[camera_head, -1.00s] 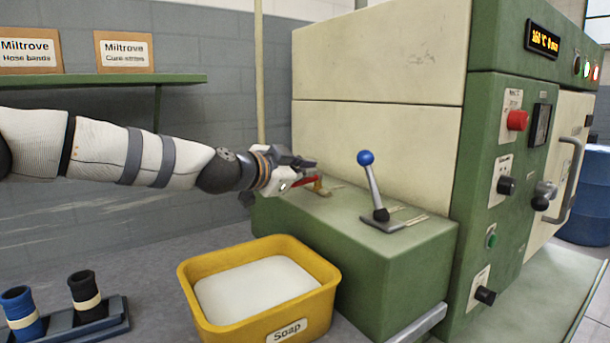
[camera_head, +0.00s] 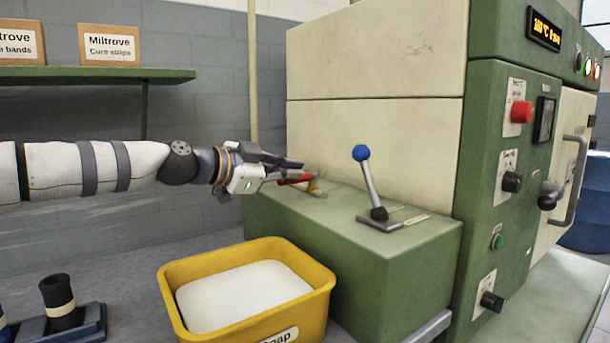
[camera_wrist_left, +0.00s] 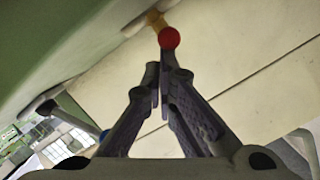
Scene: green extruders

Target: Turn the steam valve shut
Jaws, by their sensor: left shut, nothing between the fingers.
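The steam valve has a red lever handle (camera_head: 295,181) on a small brass body (camera_head: 314,187), on top of the green housing by the wall. In the left wrist view the handle's red rounded end (camera_wrist_left: 169,38) faces me, with the brass part (camera_wrist_left: 155,18) behind it. My left gripper (camera_head: 300,166) is shut and empty, close beside the handle; the head view does not show clearly whether they touch. In the left wrist view its closed fingers (camera_wrist_left: 163,80) point toward the red end, which lies just beyond the tips. My right gripper is out of view.
A blue-knobbed lever (camera_head: 370,185) stands on the same green housing (camera_head: 400,265), right of the valve. A yellow soap tub (camera_head: 320,295) stands in front. The press control panel (camera_head: 485,180) is at right, and a shelf (camera_head: 90,74) with boxes at left.

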